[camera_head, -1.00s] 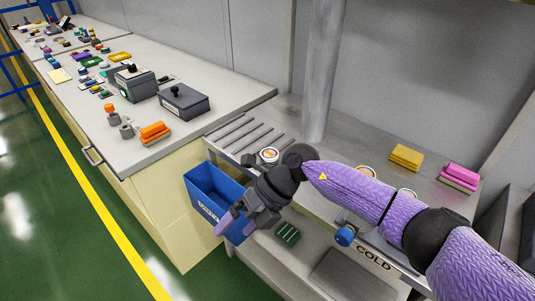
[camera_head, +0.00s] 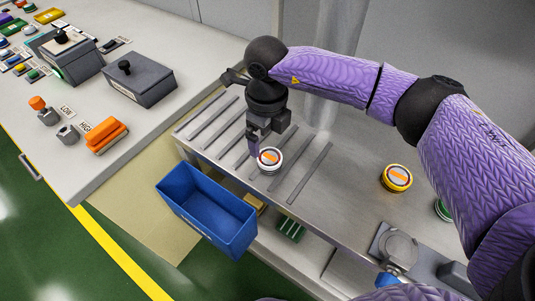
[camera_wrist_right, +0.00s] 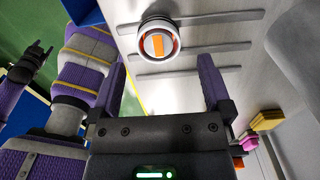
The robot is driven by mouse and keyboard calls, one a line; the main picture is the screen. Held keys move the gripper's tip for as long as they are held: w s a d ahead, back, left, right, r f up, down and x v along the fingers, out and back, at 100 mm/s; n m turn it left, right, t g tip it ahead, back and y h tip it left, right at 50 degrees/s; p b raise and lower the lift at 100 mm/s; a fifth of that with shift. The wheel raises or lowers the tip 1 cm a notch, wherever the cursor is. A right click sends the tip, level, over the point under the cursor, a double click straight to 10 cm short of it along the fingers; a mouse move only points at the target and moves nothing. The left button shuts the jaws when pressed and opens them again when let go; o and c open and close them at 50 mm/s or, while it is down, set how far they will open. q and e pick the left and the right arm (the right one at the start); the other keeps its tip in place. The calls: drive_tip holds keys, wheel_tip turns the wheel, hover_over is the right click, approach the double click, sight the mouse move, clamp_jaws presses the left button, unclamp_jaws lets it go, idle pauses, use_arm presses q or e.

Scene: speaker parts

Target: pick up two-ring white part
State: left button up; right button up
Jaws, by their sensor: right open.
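The white round part (camera_head: 269,160) with an orange centre lies on the slatted left end of the metal bench. It also shows in the right wrist view (camera_wrist_right: 158,38), top centre, with what look like ring edges around its face. My right gripper (camera_head: 262,147) points down just behind and above it. In the wrist view its purple fingers (camera_wrist_right: 162,62) are apart, with the part ahead of the gap and nothing between them. Whether a finger touches the part cannot be told. What seems to be my left gripper (camera_wrist_right: 36,66) shows at the wrist view's left edge; its jaws are unclear.
A yellow round part (camera_head: 396,178) and a green one (camera_head: 442,209) stand further right on the bench. Raised slats (camera_head: 310,173) flank the white part. A blue bin (camera_head: 205,211) hangs at the front. Grey boxes (camera_head: 140,82) stand on the left counter.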

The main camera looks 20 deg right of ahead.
sight(270, 157)
drive_tip(key=f, duration=0.2)
drive_tip(key=f+b, duration=0.1)
drive_tip(key=f, duration=0.1)
drive_tip(key=s+f, duration=0.1)
drive_tip(key=f, duration=0.1)
drive_tip(key=shift+d, duration=0.15)
drive_tip(key=shift+r, duration=0.1)
clamp_jaws()
